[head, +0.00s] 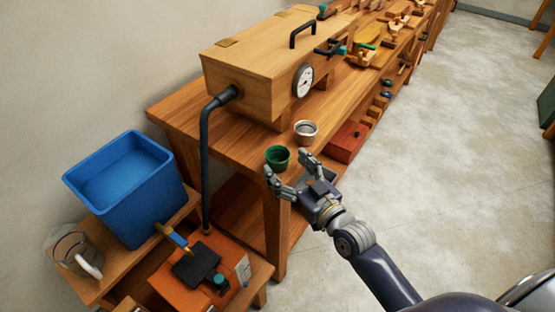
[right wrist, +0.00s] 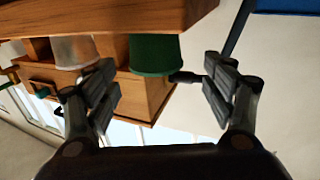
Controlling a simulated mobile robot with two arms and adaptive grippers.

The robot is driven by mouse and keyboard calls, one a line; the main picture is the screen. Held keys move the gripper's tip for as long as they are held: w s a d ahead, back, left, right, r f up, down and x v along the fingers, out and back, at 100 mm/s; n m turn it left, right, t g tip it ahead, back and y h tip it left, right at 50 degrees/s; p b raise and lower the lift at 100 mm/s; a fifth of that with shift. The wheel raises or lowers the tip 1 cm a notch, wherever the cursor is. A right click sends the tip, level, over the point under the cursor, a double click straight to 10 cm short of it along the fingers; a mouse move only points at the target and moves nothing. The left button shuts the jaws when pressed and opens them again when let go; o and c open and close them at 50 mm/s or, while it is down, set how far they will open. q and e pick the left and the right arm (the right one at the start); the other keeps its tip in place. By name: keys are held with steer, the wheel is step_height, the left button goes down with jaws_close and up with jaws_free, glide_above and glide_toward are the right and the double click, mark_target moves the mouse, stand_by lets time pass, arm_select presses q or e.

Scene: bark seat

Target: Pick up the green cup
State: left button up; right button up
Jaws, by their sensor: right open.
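The green cup (head: 277,157) stands upright near the front corner of the wooden workbench (head: 235,141) in the head view. My right gripper (head: 287,172) is open, with its fingers spread at the near side of the cup. In the right wrist view, which appears upside down, the green cup (right wrist: 155,54) shows between and beyond the two open fingers (right wrist: 162,85). Nothing is held between them. A gap between fingers and cup is hard to judge. My left gripper is not in view.
A metal cup (head: 306,132) stands just right of the green cup. A wooden steam box (head: 250,80) with a gauge is behind them. A blue tank (head: 125,190) stands at left.

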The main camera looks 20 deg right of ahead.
mark_target(278, 154)
steer(key=shift+p+x, duration=0.45)
steer(key=shift+x, duration=2.25)
steer(key=shift+d, duration=0.25)
steer(key=c, duration=1.2)
